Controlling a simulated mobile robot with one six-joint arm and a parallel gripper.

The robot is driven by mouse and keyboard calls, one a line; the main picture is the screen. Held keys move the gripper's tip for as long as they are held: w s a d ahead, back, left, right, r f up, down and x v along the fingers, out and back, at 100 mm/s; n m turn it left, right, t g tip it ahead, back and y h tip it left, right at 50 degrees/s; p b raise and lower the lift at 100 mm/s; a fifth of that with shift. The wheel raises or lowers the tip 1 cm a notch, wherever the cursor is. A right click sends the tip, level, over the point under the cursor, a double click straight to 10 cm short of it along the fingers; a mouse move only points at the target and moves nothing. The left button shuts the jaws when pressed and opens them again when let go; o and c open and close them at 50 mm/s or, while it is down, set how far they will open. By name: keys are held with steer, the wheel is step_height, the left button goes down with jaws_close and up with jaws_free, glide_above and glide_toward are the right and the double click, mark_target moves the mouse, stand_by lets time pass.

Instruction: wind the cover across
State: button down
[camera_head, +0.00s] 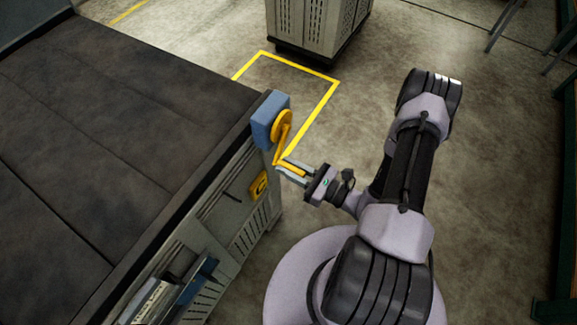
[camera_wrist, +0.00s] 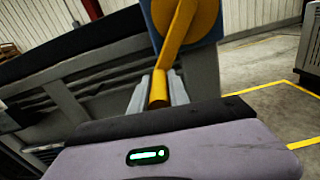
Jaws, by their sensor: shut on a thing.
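A yellow crank (camera_head: 282,127) with a round hub and an arm is mounted on a blue housing (camera_head: 264,116) at the corner of the grader. Its arm hangs down to a yellow handle (camera_head: 291,167). My gripper (camera_head: 292,170) is shut on this handle from the right. In the wrist view the handle (camera_wrist: 159,89) lies between the two grey fingers (camera_wrist: 160,95), with the crank arm rising above it to the hub. A dark cover (camera_head: 120,110) lies over the top of the grader.
The grader's side has vents and a yellow fitting (camera_head: 259,185); a slot with papers (camera_head: 152,300) is at lower left. A grey cabinet (camera_head: 317,25) stands at the back, near a yellow floor outline (camera_head: 322,104). The floor right of my arm is clear.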

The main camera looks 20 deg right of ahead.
steer(key=w+d+f+n+b, duration=0.2)
steer(key=w+d+n+b, duration=0.1)
steer(key=d+n, duration=0.2)
steer(key=shift+w+n, duration=0.4)
steer(key=shift+n, duration=0.9)
steer(key=c, duration=1.3)
jaws_free()
steer(key=shift+o, duration=0.2)
